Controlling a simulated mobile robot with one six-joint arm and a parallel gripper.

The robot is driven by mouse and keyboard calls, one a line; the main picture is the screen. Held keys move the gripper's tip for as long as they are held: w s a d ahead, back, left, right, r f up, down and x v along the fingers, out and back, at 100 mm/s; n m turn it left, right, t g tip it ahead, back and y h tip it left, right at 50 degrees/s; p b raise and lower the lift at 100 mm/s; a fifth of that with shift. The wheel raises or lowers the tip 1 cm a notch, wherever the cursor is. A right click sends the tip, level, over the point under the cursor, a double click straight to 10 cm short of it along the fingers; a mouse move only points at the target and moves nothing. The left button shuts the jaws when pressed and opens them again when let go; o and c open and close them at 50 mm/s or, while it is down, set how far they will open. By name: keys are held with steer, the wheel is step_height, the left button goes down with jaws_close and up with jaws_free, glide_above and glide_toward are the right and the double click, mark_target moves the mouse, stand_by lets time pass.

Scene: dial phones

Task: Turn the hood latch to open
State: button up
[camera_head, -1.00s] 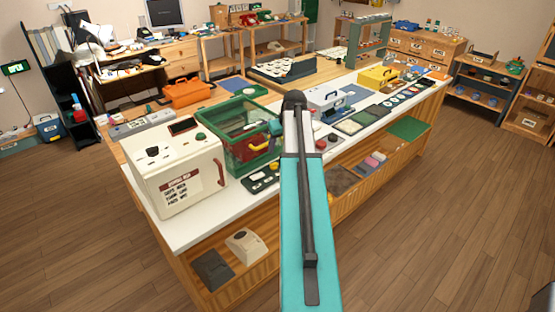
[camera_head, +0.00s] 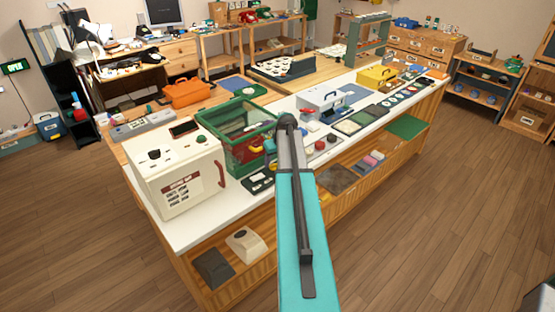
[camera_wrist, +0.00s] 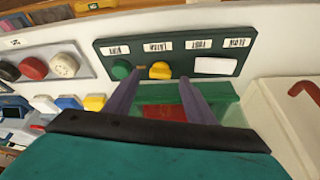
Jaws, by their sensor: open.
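My gripper (camera_wrist: 161,78) is open in the wrist view, its two dark fingers apart with nothing between the tips. Just beyond the tips is a dark green panel (camera_wrist: 213,52) with white labels, a green knob (camera_wrist: 121,69) and a yellow knob (camera_wrist: 160,70). The yellow knob shows between the fingertips; whether they touch it I cannot tell. A green-framed clear case (camera_head: 240,108) with a yellow handle (camera_head: 258,149) stands behind the panel in the head view. I cannot tell which part is the hood latch. My arm hides the fingers in the head view.
A cream box (camera_head: 180,178) with a red handle (camera_head: 221,174) stands left of the case; it shows at right in the wrist view (camera_wrist: 288,115). A panel with red and white knobs (camera_wrist: 45,66) lies beside the green panel. The floor in front is clear.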

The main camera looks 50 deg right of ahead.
mark_target(273, 166)
steer(key=shift+x, duration=1.2)
steer(key=c, duration=1)
